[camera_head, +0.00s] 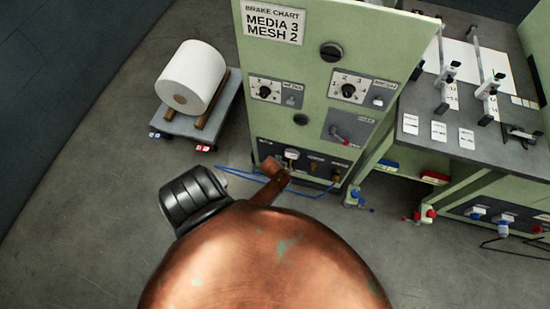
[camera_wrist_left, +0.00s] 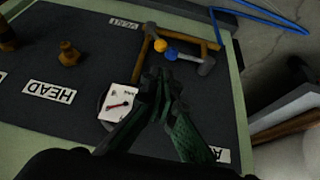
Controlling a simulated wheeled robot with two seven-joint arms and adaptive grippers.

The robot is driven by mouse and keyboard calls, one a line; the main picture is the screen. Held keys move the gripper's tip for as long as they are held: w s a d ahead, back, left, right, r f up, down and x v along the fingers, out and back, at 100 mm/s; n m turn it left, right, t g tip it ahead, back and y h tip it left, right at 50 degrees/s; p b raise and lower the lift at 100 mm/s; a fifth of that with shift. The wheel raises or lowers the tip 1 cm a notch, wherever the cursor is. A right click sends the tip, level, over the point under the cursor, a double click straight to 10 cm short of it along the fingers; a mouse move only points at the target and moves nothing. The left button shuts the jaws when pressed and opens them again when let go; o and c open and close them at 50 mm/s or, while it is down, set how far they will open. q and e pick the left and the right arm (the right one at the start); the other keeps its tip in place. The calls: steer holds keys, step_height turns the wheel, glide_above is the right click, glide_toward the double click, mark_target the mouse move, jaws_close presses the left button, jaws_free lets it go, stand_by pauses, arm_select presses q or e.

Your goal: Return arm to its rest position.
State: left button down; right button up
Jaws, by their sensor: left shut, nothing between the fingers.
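My left gripper (camera_wrist_left: 160,82) shows in the left wrist view, with its two dark green fingers together and nothing visible between them. It is above a dark grey tabletop (camera_wrist_left: 60,125), just beside a white square dial with a red needle (camera_wrist_left: 120,101). I cannot tell how high the fingertips are above the top. The left gripper does not show in the head view, where a large copper-coloured rounded shape fills the lower middle. My right gripper is in neither view.
A brass piece (camera_wrist_left: 69,54) stands left. The head view shows a green control cabinet (camera_head: 310,100), a white roll (camera_head: 190,77) on a trolley, and a workbench (camera_head: 490,145).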

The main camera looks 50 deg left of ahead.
arm_select(q)
steer(key=shift+s+d+r, duration=0.15)
steer(key=shift+d+r, duration=0.6)
steer(key=s+d+f+m+g+h, duration=0.1)
steer(key=s+d+f, duration=0.3)
steer(key=s, duration=1)
steer(key=s+d+f+m+g, duration=0.2)
steer(key=s+d+f+m, duration=0.2)
steer(key=s+f, duration=0.4)
steer(key=s+d+f+m+g+h+p, duration=0.1)
steer(key=s+d+f+m, duration=0.2)
steer(key=s, duration=1.8)
step_height(320, 180, down, 3)
steer(key=shift+s+d+g+h, duration=0.3)
steer(key=shift+s+d, duration=0.05)
steer(key=shift+d, duration=0.5)
